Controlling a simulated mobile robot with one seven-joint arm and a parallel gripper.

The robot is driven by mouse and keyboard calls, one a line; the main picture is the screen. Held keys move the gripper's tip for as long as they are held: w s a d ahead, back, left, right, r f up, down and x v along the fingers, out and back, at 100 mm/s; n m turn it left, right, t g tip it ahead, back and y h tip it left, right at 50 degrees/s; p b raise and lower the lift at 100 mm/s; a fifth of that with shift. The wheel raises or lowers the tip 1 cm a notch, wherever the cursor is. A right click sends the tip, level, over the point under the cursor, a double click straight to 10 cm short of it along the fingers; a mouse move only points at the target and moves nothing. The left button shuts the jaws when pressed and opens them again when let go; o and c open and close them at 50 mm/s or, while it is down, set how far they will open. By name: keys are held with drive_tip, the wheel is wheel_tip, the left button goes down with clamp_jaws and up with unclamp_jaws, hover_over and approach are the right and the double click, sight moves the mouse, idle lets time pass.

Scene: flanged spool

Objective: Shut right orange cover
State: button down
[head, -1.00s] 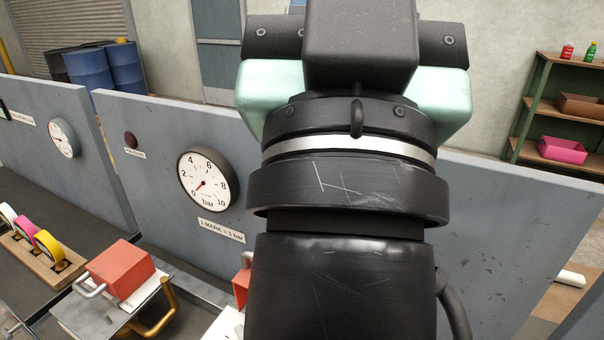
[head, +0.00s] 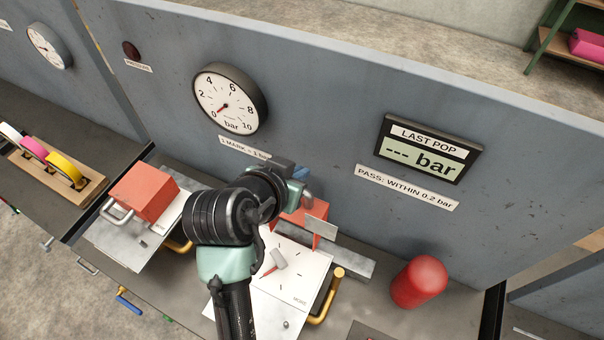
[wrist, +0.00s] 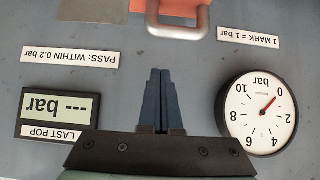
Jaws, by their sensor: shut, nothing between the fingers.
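The right orange cover (head: 293,214) stands at the back of the right white plate (head: 292,275), partly hidden by my arm in the head view. It looks swung up, leaving the plate's top bare. In the wrist view the cover (wrist: 172,8) is at the top edge, with its grey metal handle (wrist: 177,32) towards my fingers. My gripper (wrist: 160,72) is shut and empty, its blue fingertips apart from the handle. In the head view the gripper (head: 300,173) is small and partly hidden, just above the cover and in front of the grey panel.
A left orange cover (head: 143,191) with a handle sits on its own plate. A red cylinder (head: 419,281) stands on the bench to the right. A yellow handle (head: 328,300) borders the right plate. The panel behind carries a gauge (head: 230,98) and a display (head: 428,149).

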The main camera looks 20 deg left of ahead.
sight(297, 213)
drive_tip(key=w+f+p, duration=0.2)
drive_tip(key=f, duration=0.1)
drive_tip(key=f+p, duration=0.1)
drive_tip(key=shift+w+d+f+p, duration=0.3)
drive_tip(key=shift+w+p, duration=0.05)
drive_tip(key=shift+w, duration=0.05)
drive_tip(key=shift+s+a+f, duration=0.15)
drive_tip(key=shift+s+f, duration=0.15)
drive_tip(key=shift+s, duration=0.4)
drive_tip(key=shift+f+b, duration=0.15)
drive_tip(key=shift+b, duration=0.25)
